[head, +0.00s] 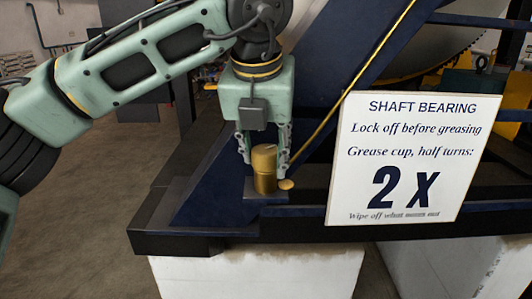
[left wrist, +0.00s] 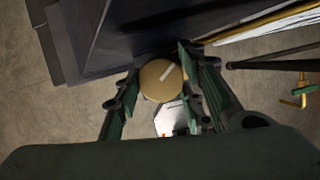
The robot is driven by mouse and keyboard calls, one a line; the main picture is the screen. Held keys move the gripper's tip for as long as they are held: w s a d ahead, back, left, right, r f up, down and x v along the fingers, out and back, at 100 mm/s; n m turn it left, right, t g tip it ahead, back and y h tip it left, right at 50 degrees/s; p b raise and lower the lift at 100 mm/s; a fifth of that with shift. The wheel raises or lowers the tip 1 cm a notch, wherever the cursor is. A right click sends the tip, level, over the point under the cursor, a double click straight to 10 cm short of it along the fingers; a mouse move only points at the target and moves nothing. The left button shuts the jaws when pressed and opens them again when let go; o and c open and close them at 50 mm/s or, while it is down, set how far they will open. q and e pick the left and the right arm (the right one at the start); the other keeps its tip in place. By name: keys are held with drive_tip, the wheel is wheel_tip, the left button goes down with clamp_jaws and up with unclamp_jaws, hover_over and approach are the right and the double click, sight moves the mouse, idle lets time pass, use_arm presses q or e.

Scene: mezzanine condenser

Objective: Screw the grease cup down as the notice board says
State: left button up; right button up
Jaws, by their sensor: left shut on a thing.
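The brass grease cup (head: 264,168) stands upright on a small dark block on the blue frame. My left gripper (head: 264,160) comes down over it from above, with a finger on either side, shut on the cup. In the left wrist view the cup's round cap (left wrist: 160,80) lies between the fingers (left wrist: 158,92) and carries a pale line mark pointing to the upper right. The notice board (head: 402,160) reads "Shaft bearing", "Lock off before greasing", "Grease cup, half turns: 2 x", with a wipe-off line below. My right gripper is not in view.
A small brass disc (head: 286,184) lies just right of the cup's foot. A blue diagonal beam (head: 335,70) with a yellow edge rises close behind the gripper. White plinths (head: 260,275) carry the dark frame. Open floor (head: 75,180) lies to the left.

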use_arm(q)
drive_tip(key=shift+a+m+h+b, duration=0.1)
drive_tip(key=shift+m+h+b, duration=0.2)
drive_tip(key=shift+m, duration=0.5)
drive_tip(key=shift+m+h, duration=0.3)
drive_tip(key=shift+m, duration=0.6)
drive_tip(key=shift+w+a+r+m+g+h, duration=0.1)
drive_tip(key=shift+m+g+h, duration=0.2)
drive_tip(key=shift+m, duration=0.7)
drive_tip(key=shift+w+r+m+g+h, duration=0.15)
drive_tip(key=shift+m+h, duration=0.25)
drive_tip(key=shift+m, duration=0.6)
drive_tip(key=o, duration=0.8)
drive_tip(key=shift+o, duration=1.4)
drive_tip(key=shift+s+a+f, duration=0.1)
drive_tip(key=shift+a, duration=0.1)
drive_tip(key=shift+d, duration=0.1)
drive_tip(key=shift+f, duration=0.15)
